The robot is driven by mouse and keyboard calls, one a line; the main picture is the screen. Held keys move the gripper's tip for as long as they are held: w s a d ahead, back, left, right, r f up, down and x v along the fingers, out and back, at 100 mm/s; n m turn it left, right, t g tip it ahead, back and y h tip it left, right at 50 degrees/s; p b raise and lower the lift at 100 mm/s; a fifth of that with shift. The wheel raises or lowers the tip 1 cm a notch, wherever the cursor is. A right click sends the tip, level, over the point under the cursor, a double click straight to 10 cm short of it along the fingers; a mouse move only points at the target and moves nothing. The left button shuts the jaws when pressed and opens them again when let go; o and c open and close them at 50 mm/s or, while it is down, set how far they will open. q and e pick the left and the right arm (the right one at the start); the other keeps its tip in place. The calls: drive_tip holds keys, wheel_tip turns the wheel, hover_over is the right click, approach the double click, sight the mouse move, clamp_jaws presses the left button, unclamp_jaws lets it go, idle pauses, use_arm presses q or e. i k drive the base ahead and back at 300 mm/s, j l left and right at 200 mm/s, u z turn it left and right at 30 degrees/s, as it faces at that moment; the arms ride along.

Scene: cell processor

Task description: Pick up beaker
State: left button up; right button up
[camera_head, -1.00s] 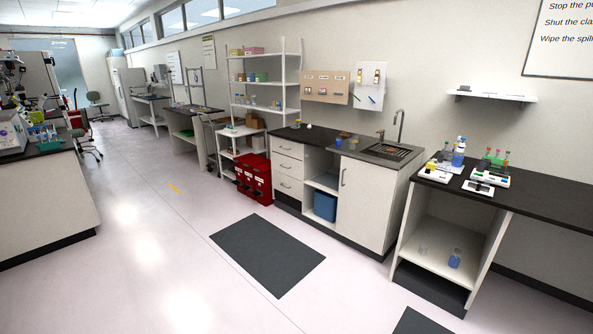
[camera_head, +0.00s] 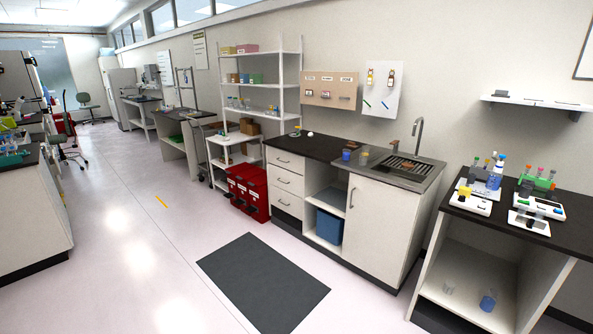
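In the head view a beaker with blue liquid (camera_head: 488,301) stands on the low shelf inside the open bench at the lower right. A clear, empty-looking glass vessel (camera_head: 449,288) stands to its left on the same shelf. Another container of blue liquid (camera_head: 494,181) stands on the black top of that bench among the instruments. I cannot tell which of these is the task's beaker. Neither of my grippers shows in this view.
The bench (camera_head: 468,212) carries small instruments and racks of tubes. To its left is a sink counter (camera_head: 327,149) with a blue bin (camera_head: 329,226) below. Red bins (camera_head: 247,187) stand beyond. A dark mat (camera_head: 262,281) lies on the otherwise open floor ahead.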

sight(346, 155)
drive_tip(key=i, duration=1.1)
drive_tip(key=i+j+z, duration=0.15)
drive_tip(key=i, duration=0.95)
drive_tip(key=i+j+z, duration=0.15)
drive_tip(key=i, duration=0.3)
drive_tip(key=i+j+z, duration=0.15)
drive_tip(key=i, duration=0.3)
drive_tip(key=l, duration=0.05)
